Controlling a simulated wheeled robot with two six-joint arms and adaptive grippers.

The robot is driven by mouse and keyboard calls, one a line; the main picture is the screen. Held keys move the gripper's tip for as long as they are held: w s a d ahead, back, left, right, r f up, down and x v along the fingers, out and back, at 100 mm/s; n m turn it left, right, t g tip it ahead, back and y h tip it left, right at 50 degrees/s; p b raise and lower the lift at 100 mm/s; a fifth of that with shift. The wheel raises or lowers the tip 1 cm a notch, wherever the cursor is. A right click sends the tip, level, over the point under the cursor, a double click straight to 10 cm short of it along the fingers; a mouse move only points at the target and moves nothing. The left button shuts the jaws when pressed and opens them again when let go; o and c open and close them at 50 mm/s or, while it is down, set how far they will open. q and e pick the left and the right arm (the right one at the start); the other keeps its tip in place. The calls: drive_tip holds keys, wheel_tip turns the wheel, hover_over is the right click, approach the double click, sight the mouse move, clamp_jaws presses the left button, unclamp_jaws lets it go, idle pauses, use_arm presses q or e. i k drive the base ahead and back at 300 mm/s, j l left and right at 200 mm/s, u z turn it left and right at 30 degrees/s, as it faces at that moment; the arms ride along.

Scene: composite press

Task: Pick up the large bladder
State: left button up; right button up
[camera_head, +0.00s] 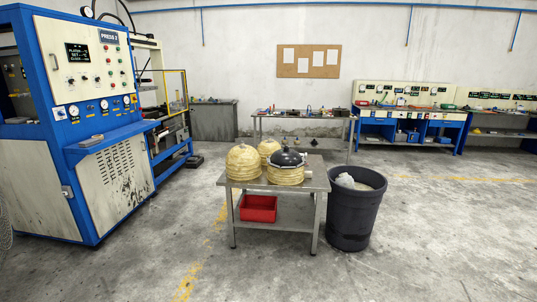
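On the table's right side is a cream ribbed piece (286,175) with a glossy black dome (287,157) on top. I cannot tell for sure which of these is the large bladder. Neither of my grippers is in view.
A red bin (258,208) is on the table's lower shelf. A dark barrel (352,215) with pale waste in it stands close to the table's right side. A blue and cream press cabinet (100,120) stands at left. Workbenches line the back wall. The floor in front is clear.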

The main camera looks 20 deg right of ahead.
sight(266, 149)
drive_tip(key=i+j+u, duration=0.1)
drive_tip(key=i+u, duration=0.15)
drive_tip(key=i, duration=1.5)
drive_tip(key=i+u, duration=0.35)
drive_tip(key=i, duration=2.6)
drive_tip(key=i+l+z, duration=0.15)
drive_tip(key=i+z, duration=0.3)
drive_tip(key=i+l+z, duration=0.1)
drive_tip(key=i+z, duration=0.2)
drive_tip(key=z, duration=0.15)
drive_tip(key=i+j+z, duration=0.1)
drive_tip(key=i+z, duration=0.35)
drive_tip(key=i+j+z, duration=0.2)
drive_tip(key=z, duration=0.25)
drive_tip(key=i+j+z, duration=0.65)
drive_tip(key=j+z, duration=0.2)
